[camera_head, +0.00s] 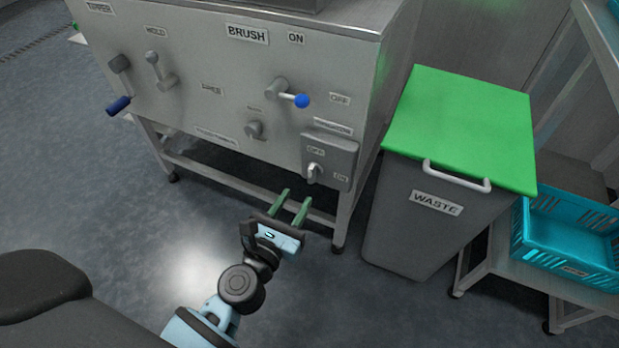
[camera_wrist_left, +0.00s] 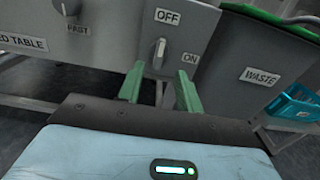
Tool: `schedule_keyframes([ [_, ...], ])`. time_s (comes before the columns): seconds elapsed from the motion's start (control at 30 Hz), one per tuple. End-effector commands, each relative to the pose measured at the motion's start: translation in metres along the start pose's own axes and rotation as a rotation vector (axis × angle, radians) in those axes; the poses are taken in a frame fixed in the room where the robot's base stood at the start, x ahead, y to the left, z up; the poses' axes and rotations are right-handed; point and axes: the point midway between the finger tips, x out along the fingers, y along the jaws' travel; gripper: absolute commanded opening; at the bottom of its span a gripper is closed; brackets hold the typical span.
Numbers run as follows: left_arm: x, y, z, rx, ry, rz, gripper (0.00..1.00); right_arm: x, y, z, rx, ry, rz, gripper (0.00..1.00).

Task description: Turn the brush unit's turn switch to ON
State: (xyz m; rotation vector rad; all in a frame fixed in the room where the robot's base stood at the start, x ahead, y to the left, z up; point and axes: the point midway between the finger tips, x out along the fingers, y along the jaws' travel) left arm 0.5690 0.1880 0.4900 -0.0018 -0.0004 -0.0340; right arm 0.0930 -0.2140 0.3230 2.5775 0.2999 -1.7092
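The turn switch (camera_head: 314,171) is a light grey knob on a grey box (camera_head: 342,150) at the lower right of the brush unit's front panel (camera_head: 225,95). Labels OFF and ON sit above it and to its right. In the left wrist view the knob (camera_wrist_left: 159,50) stands roughly upright, below the OFF label (camera_wrist_left: 167,16) and left of the ON label (camera_wrist_left: 189,58). My left gripper (camera_head: 295,202) is open and empty, its two green fingers apart, in front of and below the switch. In the wrist view its fingertips (camera_wrist_left: 157,75) flank the knob from below without touching it. My right gripper is not in view.
A blue-knobbed lever (camera_head: 302,100) and a grey knob (camera_head: 254,129) sit on the panel left of the switch box. A grey waste bin (camera_head: 410,220) with a green lid stands close on the right. A teal crate (camera_head: 570,236) is beyond it. The floor in front is clear.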

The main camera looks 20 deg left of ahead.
Motion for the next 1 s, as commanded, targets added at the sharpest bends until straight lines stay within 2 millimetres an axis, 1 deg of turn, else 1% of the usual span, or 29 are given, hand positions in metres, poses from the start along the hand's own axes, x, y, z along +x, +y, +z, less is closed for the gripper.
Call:
schedule_keyframes([
  [0.23,0.031,0.0,0.002,0.001,-0.003,0.0,0.35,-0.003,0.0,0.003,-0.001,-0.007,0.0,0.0],
  [0.4,0.055,0.0,0.001,0.003,-0.001,0.0,0.35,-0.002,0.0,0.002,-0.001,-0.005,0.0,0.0],
  [0.5,0.065,0.0,0.0,0.002,0.0,0.0,0.35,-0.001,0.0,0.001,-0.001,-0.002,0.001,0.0],
  [0.7,0.075,0.0,0.0,0.002,0.0,0.0,0.35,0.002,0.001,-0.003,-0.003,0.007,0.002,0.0],
  [0.97,0.075,0.0,0.0,0.002,0.0,0.0,0.35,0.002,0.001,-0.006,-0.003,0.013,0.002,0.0],
  [1.0,0.075,0.0,0.0,0.002,0.0,0.0,0.3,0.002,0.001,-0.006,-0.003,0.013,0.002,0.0],
])
